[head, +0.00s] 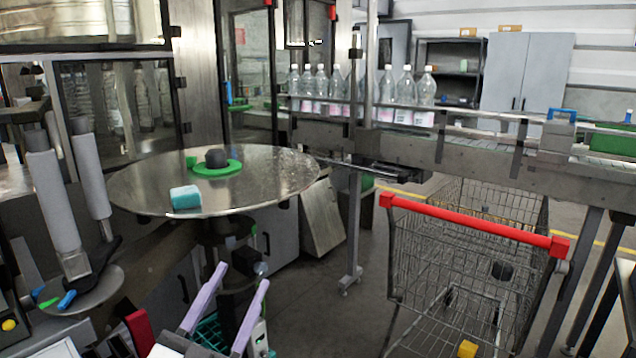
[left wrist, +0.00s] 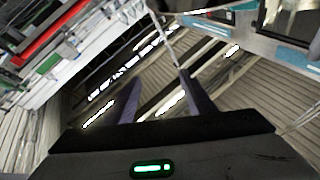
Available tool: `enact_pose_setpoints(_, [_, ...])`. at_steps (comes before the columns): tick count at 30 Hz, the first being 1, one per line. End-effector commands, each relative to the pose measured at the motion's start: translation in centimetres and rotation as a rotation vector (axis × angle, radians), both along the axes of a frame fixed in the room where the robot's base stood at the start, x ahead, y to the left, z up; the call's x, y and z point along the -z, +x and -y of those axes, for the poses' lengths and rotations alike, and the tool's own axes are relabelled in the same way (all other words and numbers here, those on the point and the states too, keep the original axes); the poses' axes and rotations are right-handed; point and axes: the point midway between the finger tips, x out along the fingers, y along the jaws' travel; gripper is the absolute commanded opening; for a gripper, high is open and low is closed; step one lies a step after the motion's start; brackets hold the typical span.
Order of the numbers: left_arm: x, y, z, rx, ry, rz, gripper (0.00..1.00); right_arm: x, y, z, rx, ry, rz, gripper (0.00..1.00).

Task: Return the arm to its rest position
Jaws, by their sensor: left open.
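My left gripper (head: 243,274) shows at the bottom of the head view, its two pale purple fingers pointing up and apart. Nothing is between them. In the left wrist view the gripper (left wrist: 158,78) is also spread and empty, with the ceiling and its lights behind the fingers. The wrist camera faces upward, tilted. My left gripper appears in front of the round metal table and below it in the picture, with no visible contact. My right gripper is in neither view.
A round metal table (head: 140,189) bears a teal block (head: 185,197) and a green disc (head: 232,172) with a dark knob. A shopping cart (head: 470,224) with a red handle stands at right. A conveyor (head: 400,139) carries several bottles (head: 404,100). Bare floor shows between table and cart.

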Motion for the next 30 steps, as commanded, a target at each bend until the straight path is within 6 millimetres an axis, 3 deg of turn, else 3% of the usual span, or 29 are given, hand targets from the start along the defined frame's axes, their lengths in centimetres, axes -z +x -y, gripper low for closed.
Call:
enact_pose_setpoints(1, [4.3, -0.7, -0.5, -0.013, -0.010, -0.118, 0.49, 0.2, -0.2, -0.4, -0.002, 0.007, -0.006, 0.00])
enact_pose_setpoints(6, [16.7, -4.6, -1.9, -0.052, -0.038, -0.476, 0.49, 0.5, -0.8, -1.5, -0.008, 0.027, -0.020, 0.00])
enact_pose_setpoints(8, [20.7, -6.7, -2.3, -0.065, -0.047, -0.598, 0.49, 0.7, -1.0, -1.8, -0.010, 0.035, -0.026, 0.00])
enact_pose_setpoints(12, [29.2, -13.1, -3.0, -0.093, -0.063, -0.874, 0.49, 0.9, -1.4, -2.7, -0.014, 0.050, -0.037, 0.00])
enact_pose_setpoints(15, [33.9, -18.0, -3.4, -0.110, -0.072, -1.045, 0.49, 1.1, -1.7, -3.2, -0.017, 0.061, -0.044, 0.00])
enact_pose_setpoints(18, [36.9, -22.1, -3.7, -0.123, -0.078, -1.176, 0.49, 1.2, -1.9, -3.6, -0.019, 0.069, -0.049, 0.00])
enact_pose_setpoints(22, [39.0, -25.5, -3.9, -0.132, -0.081, -1.275, 0.49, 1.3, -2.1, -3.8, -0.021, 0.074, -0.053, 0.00])
enact_pose_setpoints(30, [39.6, -26.6, -3.9, -0.135, -0.082, -1.309, 0.49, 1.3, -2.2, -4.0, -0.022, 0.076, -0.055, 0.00])
